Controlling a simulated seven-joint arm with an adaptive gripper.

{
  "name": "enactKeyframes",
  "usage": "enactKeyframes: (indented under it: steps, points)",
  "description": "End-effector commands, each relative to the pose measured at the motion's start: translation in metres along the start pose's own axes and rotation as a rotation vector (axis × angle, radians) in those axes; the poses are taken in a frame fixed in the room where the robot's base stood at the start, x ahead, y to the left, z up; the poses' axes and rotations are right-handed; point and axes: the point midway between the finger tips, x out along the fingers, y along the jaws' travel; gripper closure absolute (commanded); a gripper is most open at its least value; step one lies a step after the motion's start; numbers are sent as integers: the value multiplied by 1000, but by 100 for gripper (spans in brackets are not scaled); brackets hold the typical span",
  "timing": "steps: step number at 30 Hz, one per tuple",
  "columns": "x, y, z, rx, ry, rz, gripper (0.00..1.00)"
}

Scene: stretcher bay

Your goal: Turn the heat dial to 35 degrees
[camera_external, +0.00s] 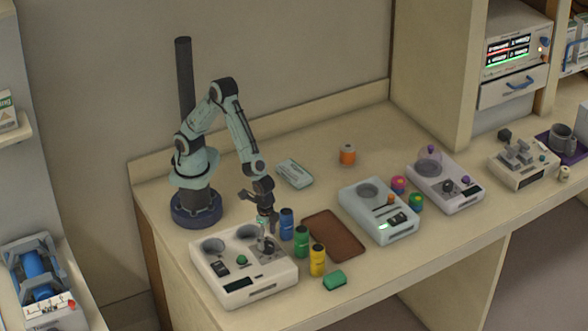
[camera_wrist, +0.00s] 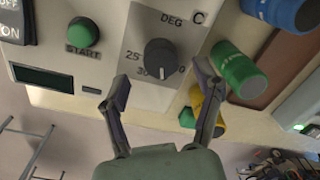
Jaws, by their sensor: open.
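The heat dial (camera_wrist: 160,57) is a dark round knob on a grey plate marked "DEG C". The numbers 25 and 30 are readable to its lower left. A further number at its right is partly hidden by a finger, and the exact setting is too small to read. My gripper (camera_wrist: 163,86) is open, with one finger on each side below the dial in the wrist view. The dial lies between and beyond the fingertips, and no contact is clear. In the external view my gripper (camera_external: 267,226) points down over the white heater unit (camera_external: 235,291), close to the dial (camera_external: 269,245).
A green START button (camera_wrist: 83,32), a dark display (camera_wrist: 38,77) and an ON/OFF switch (camera_wrist: 14,20) are on the same panel. Blue (camera_external: 287,223), green (camera_external: 301,240) and yellow (camera_external: 317,260) bottles stand close at the unit's right, by a brown tray (camera_external: 335,236).

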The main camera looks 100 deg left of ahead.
Motion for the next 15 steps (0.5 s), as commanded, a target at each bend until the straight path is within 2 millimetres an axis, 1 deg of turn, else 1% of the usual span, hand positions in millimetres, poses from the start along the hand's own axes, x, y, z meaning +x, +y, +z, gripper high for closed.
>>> enactKeyframes:
  steps: [1,3,6,9,12,15]
  points:
    - [-13,0,-1,0,7,2,34]
    - [-30,0,-1,0,7,2,34]
    - [-53,0,-1,0,5,2,34]
    - [-71,0,-1,0,4,1,34]
    - [-83,0,-1,0,3,1,34]
    - [-89,0,0,0,0,0,34]
